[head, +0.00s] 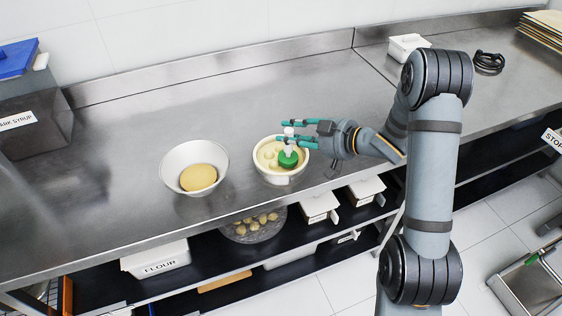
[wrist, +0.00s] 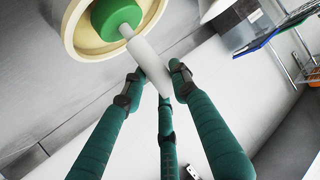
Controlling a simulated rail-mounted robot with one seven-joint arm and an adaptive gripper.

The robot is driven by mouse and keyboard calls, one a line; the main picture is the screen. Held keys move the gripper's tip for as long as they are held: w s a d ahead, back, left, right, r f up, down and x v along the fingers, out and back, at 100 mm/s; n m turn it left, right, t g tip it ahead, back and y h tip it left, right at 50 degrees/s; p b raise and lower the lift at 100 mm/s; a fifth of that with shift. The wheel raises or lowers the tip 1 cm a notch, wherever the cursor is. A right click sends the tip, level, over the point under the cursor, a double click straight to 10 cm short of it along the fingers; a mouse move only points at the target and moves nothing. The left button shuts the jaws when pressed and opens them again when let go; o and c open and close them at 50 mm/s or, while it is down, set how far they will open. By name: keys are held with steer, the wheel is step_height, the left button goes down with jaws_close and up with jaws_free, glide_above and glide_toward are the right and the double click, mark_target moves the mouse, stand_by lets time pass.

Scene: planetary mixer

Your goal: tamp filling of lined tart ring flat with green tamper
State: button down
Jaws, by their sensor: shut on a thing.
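The lined tart ring (head: 258,169) is a round cream vessel with pale, lumpy filling (head: 267,156), standing on the steel counter. Its pale rim shows at the top of the wrist view (wrist: 74,38). The green tamper (head: 288,159) has a round green head and a white handle (wrist: 150,64). My gripper (head: 290,131), with teal fingers, is shut on the handle, above the ring. The tamper head is over the right part of the filling; I cannot tell whether it touches. In the wrist view my gripper (wrist: 152,84) has the handle between its fingers.
A pale bowl (head: 172,165) with a yellow-tan round mass stands left of the ring. A dark bin (head: 40,125) with a blue lid is far left. A white tub (head: 408,46) stands at the back right. Counter behind the ring is clear; its front edge is close.

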steer(key=shift+f+b, duration=0.6)
steer(key=shift+f, duration=0.2)
steer(key=shift+r, duration=0.15)
steer(key=shift+s+f, duration=0.15)
steer(key=shift+f, duration=0.3)
stand_by(0.8)
step_height(320, 180, up, 4)
steer(key=p, duration=0.2)
steer(key=shift+p, duration=0.3)
steer(key=shift+f, duration=0.1)
steer(key=shift+w, duration=0.2)
